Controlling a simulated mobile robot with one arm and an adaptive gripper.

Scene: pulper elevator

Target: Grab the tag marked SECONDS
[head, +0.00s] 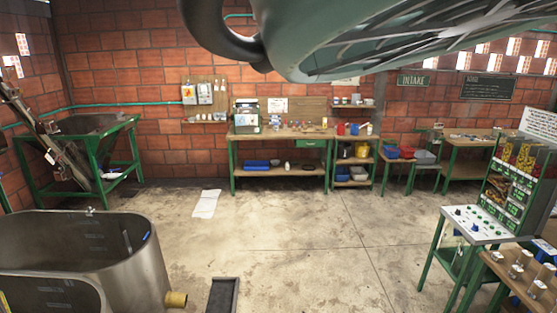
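I cannot make out a tag marked SECONDS; small lettering in the head view is too small to read. A rack (511,177) at the right holds rows of small coloured items with small green-and-white labels. A sloping white panel (475,224) with small dark and green pieces stands in front of it. The workbench (280,132) at the back wall carries a boxy machine (245,114) and several small items. My gripper is not in view.
A metal tank (150,275) fills the lower left, with a green-framed table (80,130) behind it. A large green rounded body (370,45) hangs across the top. White sheets (206,203) and a dark trough (223,297) lie on the floor. The middle floor is clear.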

